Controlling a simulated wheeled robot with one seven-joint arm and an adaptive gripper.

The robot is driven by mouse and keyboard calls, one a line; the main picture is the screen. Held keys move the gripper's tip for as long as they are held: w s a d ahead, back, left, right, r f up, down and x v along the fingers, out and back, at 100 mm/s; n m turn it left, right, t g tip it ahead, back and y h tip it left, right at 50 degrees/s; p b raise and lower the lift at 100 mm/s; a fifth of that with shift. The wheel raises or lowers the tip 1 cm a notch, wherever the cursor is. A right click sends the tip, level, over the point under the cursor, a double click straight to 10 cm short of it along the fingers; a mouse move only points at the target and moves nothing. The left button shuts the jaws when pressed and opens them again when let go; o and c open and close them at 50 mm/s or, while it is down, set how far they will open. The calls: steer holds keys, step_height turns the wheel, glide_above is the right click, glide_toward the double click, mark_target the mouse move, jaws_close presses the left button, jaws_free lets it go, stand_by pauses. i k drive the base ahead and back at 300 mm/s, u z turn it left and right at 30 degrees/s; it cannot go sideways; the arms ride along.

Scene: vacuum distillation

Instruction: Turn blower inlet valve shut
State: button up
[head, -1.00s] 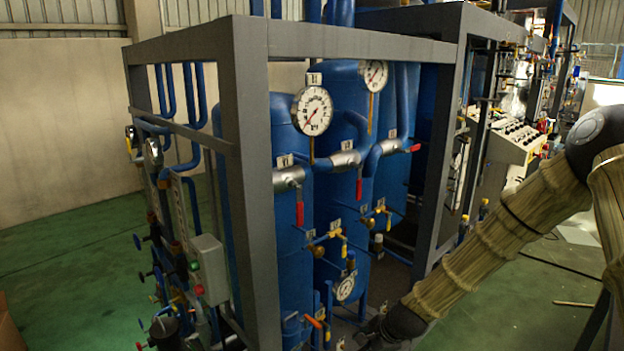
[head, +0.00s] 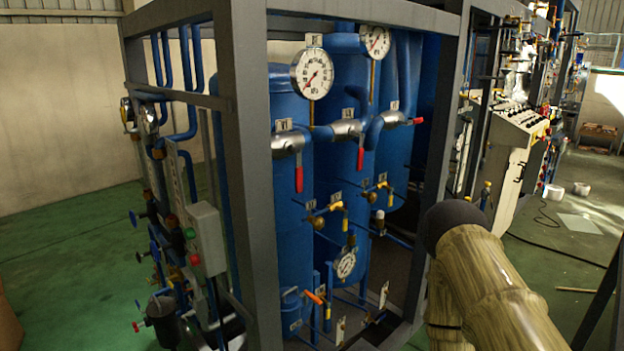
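The skid has several valves, and I cannot tell from their small tags which is the blower inlet valve. Two red lever handles hang down from silver valves on the blue tanks, one at the left (head: 299,180) and one in the middle (head: 361,157). A third red handle (head: 416,121) lies roughly level at the right. Yellow-handled valves (head: 337,206) sit lower down. An orange lever (head: 313,297) slants near the floor of the frame. My gripper is outside the head view; only my arm shows at the lower right.
A grey steel frame post (head: 247,180) stands in front of the blue tanks (head: 290,235), with another post (head: 446,140) at right. Round gauges (head: 312,74) sit on top. A grey control box (head: 206,240) is at left. Green floor (head: 75,245) is clear at left.

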mark_target(416, 121)
steer(key=z, duration=0.55)
steer(key=i, duration=1.1)
steer(key=u, duration=1.4)
steer(key=k, duration=1.1)
steer(key=z, duration=0.7)
steer(key=i, duration=0.45)
steer(key=u, duration=0.05)
